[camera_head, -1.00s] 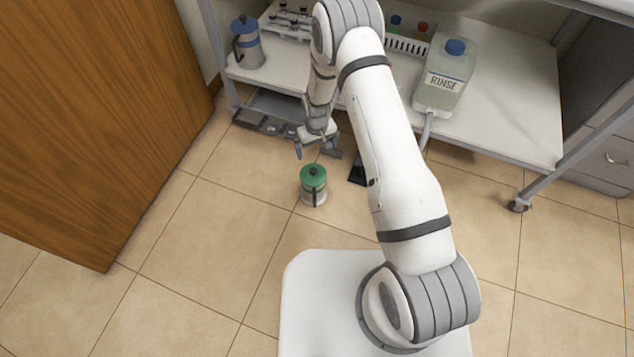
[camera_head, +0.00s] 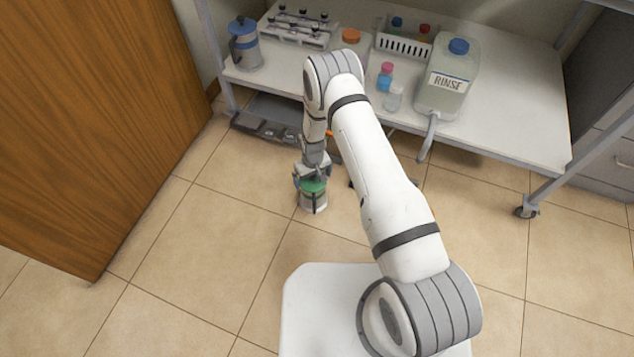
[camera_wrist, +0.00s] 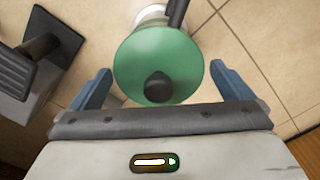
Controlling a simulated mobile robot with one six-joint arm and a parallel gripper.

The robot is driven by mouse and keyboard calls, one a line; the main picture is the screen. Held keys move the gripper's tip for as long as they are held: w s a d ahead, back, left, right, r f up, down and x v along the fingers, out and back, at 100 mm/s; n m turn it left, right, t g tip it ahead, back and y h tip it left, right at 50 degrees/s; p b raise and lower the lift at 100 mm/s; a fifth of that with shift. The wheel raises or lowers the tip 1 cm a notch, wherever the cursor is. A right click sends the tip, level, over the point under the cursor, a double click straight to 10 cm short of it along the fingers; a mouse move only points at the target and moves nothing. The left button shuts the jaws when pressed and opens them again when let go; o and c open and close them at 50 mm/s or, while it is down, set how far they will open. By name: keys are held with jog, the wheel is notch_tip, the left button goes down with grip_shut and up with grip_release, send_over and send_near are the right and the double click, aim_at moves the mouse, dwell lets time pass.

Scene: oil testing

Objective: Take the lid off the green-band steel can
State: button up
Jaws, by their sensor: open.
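The green-band steel can (camera_head: 313,204) stands upright, apparently on the tiled floor, in front of the cart. Its round green lid (camera_head: 315,186) is on it, partly covered by my gripper. In the wrist view the green lid (camera_wrist: 190,62) fills the middle, with a black knob (camera_wrist: 158,87) facing me and the dark handle (camera_wrist: 178,12) beyond. My gripper (camera_head: 312,180) is at the lid from above, open. In the wrist view its two blue fingers (camera_wrist: 160,72) stand on either side of the lid, with a visible gap on each side.
A blue-band can (camera_head: 246,52), a rack (camera_head: 296,30), small bottles (camera_head: 386,80), a white basket (camera_head: 403,45) and a rinse jug (camera_head: 447,85) stand on the cart (camera_head: 510,110). A dark grey object (camera_wrist: 35,60) lies left of the lid. A wooden door (camera_head: 90,110) is at left.

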jog(key=shift+r, duration=0.1)
jog(key=shift+c, duration=0.2)
jog(key=c, duration=0.6)
jog(key=shift+r, duration=0.1)
jog(key=shift+c, duration=0.2)
